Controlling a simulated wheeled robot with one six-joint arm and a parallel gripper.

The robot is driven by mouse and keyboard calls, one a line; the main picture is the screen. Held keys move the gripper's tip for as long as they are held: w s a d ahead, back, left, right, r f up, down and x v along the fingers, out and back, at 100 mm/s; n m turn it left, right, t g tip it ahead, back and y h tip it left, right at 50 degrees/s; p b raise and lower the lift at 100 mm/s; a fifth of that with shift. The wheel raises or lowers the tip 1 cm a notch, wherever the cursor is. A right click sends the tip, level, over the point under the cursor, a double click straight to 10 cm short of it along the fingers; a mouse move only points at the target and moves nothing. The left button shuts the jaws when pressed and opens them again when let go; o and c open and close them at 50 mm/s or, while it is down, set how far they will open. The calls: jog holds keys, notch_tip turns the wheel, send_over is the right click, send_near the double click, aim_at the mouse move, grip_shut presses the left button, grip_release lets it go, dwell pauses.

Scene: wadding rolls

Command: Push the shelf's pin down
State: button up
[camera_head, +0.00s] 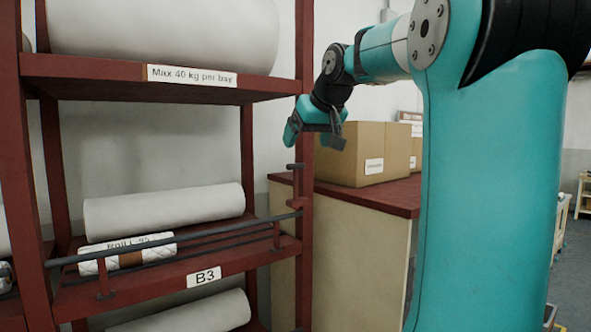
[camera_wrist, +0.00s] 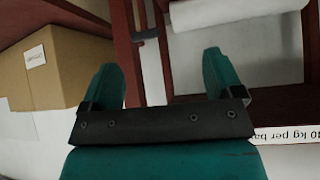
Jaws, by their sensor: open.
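The shelf's pin (camera_head: 295,167) is a small dark piece with a bent top on the red front right post, above a red bracket (camera_head: 297,203). A grey rail (camera_head: 190,238) runs across the front of bay B3 to that bracket. My gripper (camera_head: 316,136) is open and empty, above the pin and close to the post. In the wrist view, my two teal fingers (camera_wrist: 161,66) are spread apart. A dark grey piece that looks like the pin (camera_wrist: 147,36) shows beyond the gap between them. The pin's lower part is hard to make out.
White rolls (camera_head: 165,212) lie in the bay behind the rail, one with a label (camera_head: 127,252). The upper shelf (camera_head: 120,75) juts out left of my gripper. A cardboard box (camera_head: 350,153) stands on a red-topped cabinet (camera_head: 385,195) to the right.

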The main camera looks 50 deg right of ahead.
aim_at(297, 174)
jog(key=shift+m+h, duration=0.3)
jog(key=shift+h, duration=0.1)
jog(key=p+x, duration=0.1)
jog(key=x, duration=0.4)
jog(key=d+p+x, duration=0.1)
jog(key=p+x, duration=0.1)
jog(key=x, duration=0.3)
jog(key=d+r+p+x, duration=0.1)
jog(key=p+x, duration=0.1)
jog(key=x, duration=0.4)
jog(key=shift+d, duration=0.3)
